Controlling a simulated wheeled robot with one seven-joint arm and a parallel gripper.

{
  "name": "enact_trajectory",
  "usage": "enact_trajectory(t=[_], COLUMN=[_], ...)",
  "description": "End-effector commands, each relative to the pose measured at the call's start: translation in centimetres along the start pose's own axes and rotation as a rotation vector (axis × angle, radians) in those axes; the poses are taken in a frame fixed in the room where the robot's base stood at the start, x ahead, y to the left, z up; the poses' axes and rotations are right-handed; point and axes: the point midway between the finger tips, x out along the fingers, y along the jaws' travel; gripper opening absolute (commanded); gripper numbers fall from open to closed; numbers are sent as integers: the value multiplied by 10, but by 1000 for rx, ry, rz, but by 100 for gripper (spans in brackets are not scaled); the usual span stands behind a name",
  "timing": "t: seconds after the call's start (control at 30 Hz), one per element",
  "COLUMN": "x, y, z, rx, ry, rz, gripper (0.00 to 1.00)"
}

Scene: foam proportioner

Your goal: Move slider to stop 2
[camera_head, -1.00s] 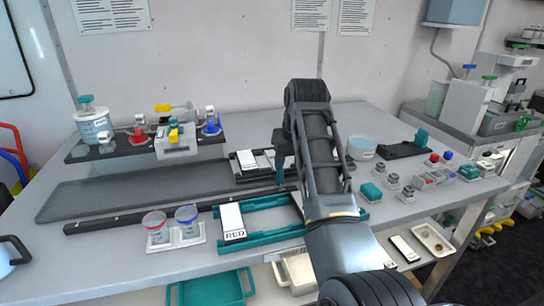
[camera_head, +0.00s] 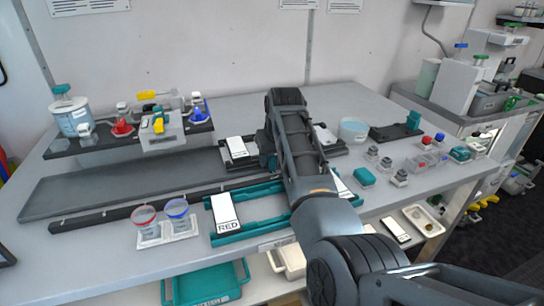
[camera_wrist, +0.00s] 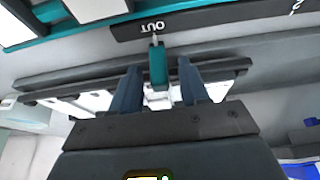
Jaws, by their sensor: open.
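In the wrist view a teal tab (camera_wrist: 157,66), which looks like the slider's handle, stands between the two fingers of my gripper (camera_wrist: 159,68). The fingers are spread, with a gap on each side of the tab. A dark strip (camera_wrist: 190,22) behind the tab carries the upside-down word OUT. In the head view my gripper (camera_head: 266,148) is over the middle of the bench, with its fingertips and the tab hidden by my arm.
A teal frame (camera_head: 255,209) with a white RED card (camera_head: 226,212) lies in front. Left of it are two cups (camera_head: 163,218) on a tray. A raised shelf (camera_head: 95,146) with flasks stands at the back left. Small containers (camera_head: 430,160) crowd the right.

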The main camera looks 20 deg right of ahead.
Motion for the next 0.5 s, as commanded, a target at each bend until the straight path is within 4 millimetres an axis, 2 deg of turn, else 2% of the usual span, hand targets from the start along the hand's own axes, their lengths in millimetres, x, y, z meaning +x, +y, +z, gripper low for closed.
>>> enact_trajectory(t=[0.2, 0.5], x=[0, 0], y=[0, 0], z=[0, 0], rx=[0, 0], ry=[0, 0], rz=[0, 0], gripper=[45, 17])
